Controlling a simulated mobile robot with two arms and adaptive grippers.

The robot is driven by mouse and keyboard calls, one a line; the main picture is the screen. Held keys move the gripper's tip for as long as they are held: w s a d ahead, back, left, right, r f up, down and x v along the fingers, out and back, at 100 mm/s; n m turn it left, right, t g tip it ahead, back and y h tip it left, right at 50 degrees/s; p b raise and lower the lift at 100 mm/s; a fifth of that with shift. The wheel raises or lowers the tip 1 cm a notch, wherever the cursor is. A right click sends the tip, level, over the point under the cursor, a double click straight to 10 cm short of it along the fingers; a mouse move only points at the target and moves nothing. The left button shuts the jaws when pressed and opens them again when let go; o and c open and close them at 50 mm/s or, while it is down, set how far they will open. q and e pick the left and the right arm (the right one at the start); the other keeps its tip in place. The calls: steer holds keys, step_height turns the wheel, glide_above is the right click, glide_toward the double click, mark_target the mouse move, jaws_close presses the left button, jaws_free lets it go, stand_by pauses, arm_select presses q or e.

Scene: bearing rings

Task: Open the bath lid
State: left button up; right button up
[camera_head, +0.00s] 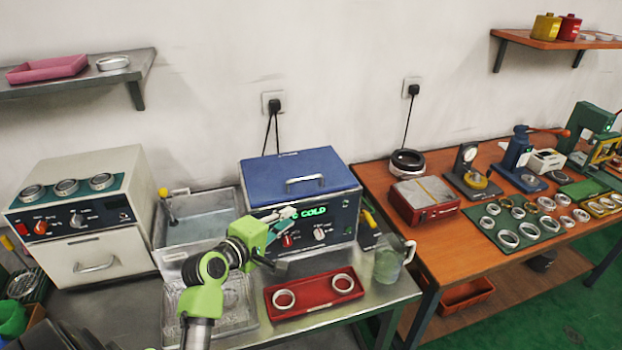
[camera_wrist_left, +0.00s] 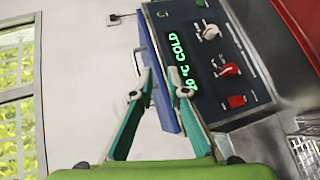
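The bath (camera_head: 345,225) is a dark box with a green display reading "COLD" and knobs on its front. Its blue lid (camera_head: 285,172) is down flat on top, with a metal handle (camera_head: 305,182) near the front. My left gripper (camera_head: 285,217) is in front of the panel, below the lid's front edge, partly covering the display. In the left wrist view its fingertips (camera_wrist_left: 166,84) are apart, with the blue lid edge (camera_wrist_left: 158,65) showing between and beyond them. I cannot tell whether they touch it. My right gripper is not in view.
An open water tank (camera_head: 200,222) stands left of the bath. A red tray (camera_head: 313,311) with two rings lies in front, and a glass jug (camera_head: 390,262) at the right. A beige oven (camera_head: 85,215) is at the left.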

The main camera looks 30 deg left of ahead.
mark_target(301, 180)
arm_select(q)
steer(key=w+a+r+n+t+y, duration=0.1)
steer(key=a+r+n+t, duration=0.1)
steer(key=a+r+n, duration=0.15)
steer(key=shift+m, duration=0.35)
steer(key=w, duration=0.4)
steer(key=w+f+p, duration=0.1)
steer(key=w, duration=0.3)
steer(key=w+p, duration=0.1)
steer(key=w, duration=0.4)
steer(key=shift+w+a+f, duration=0.1)
steer(key=shift+a+f, duration=0.05)
steer(key=shift+f, duration=0.15)
jaws_close()
